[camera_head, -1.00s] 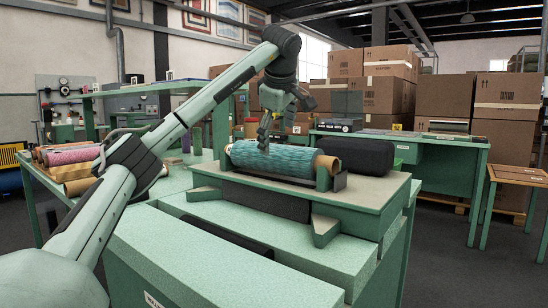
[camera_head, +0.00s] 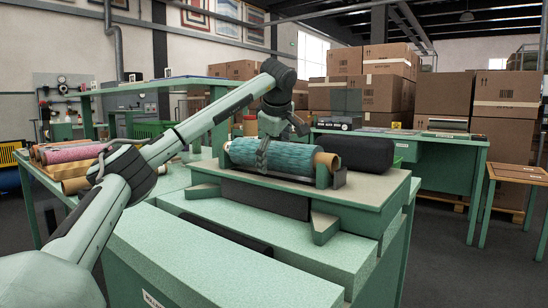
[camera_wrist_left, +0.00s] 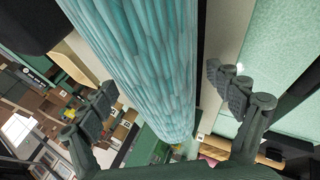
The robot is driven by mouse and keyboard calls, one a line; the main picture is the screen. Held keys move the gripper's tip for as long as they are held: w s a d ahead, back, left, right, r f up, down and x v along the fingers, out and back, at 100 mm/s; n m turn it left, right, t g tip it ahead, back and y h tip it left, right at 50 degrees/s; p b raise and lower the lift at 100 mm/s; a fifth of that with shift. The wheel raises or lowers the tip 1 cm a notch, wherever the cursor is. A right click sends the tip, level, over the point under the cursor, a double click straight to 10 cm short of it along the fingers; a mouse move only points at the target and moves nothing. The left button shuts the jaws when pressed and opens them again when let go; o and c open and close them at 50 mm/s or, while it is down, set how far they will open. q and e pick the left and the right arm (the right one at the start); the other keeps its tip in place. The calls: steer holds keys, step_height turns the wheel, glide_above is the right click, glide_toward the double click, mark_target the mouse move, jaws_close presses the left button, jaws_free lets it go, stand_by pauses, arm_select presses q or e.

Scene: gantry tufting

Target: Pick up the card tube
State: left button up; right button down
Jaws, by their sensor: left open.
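The card tube (camera_head: 290,156) wears a teal ribbed covering and shows a bare brown end at the right. It lies level in a cradle on a green stand. My left gripper (camera_head: 263,156) reaches down over its middle, with a finger in front of the near side; the far finger is hidden. In the left wrist view, the tube (camera_wrist_left: 150,60) runs between the two spread fingers of the left gripper (camera_wrist_left: 165,103). Gaps show on both sides, so the jaws are open around it. My right gripper is not in view.
A dark rounded block (camera_head: 362,155) lies close behind the tube. The cradle's end bracket (camera_head: 338,179) stands at the tube's right end. Several rolls (camera_head: 70,155) lie on the left table. Stacked cartons (camera_head: 505,107) and a wooden stool (camera_head: 518,174) are at the right.

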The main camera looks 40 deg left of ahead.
arm_select(q)
steer(key=c, duration=1.4)
steer(key=shift+c, duration=0.4)
steer(key=shift+r, duration=0.1)
